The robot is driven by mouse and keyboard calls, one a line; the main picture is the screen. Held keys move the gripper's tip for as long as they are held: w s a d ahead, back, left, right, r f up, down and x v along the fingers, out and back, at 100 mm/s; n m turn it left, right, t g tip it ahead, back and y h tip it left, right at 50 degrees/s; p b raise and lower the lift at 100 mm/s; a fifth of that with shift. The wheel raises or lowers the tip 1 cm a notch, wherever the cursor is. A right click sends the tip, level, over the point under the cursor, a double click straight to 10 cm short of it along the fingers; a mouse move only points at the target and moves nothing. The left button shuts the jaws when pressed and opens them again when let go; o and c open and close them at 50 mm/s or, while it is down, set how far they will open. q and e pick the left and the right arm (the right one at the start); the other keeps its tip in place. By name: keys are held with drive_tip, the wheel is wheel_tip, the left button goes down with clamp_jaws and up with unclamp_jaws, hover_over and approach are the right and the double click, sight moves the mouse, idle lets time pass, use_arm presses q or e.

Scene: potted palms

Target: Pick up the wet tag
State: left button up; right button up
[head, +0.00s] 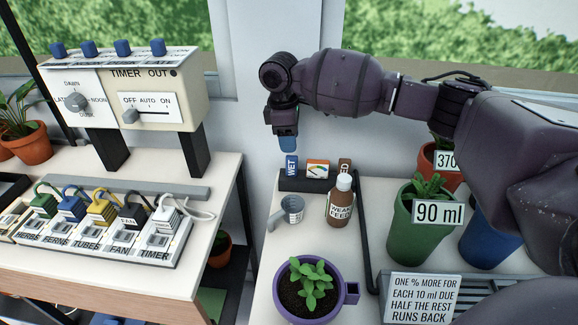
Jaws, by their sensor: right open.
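The wet tag (291,165) is a small blue tag with "WET" in white. It stands upright at the left end of a dark holder (310,184) on the right-hand white table. My right gripper (288,148) points down just above the wet tag, with blue at its tip. It is open, and its fingers look apart from the tag, though the exact gap is hard to judge. My left gripper is not in view.
Two more tags, a picture tag (318,168) and a brown one (344,167), share the holder. A brown "WEAK FEED" bottle (341,207) and a grey measuring cup (292,208) stand in front. A purple pot (342,293) and a green "90 ml" pot (407,228) are nearby.

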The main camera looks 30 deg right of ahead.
sight(292, 157)
wheel_tip(292, 157, down, 3)
drive_tip(key=shift+d+f, duration=0.1)
drive_tip(key=shift+d, duration=0.05)
drive_tip(key=shift+f+b, duration=0.3)
drive_tip(key=shift+b, duration=0.05)
drive_tip(key=f, duration=0.1)
drive_tip(key=f+b, duration=0.1)
drive_tip(key=f, duration=0.2)
drive_tip(key=shift+d+f+b, duration=0.2)
drive_tip(key=shift+d+b, duration=0.1)
drive_tip(key=shift+d, duration=0.05)
drive_tip(key=shift+f, duration=0.3)
drive_tip(key=shift+r, duration=0.25)
drive_tip(key=shift+c, duration=0.3)
drive_tip(key=c, duration=0.8)
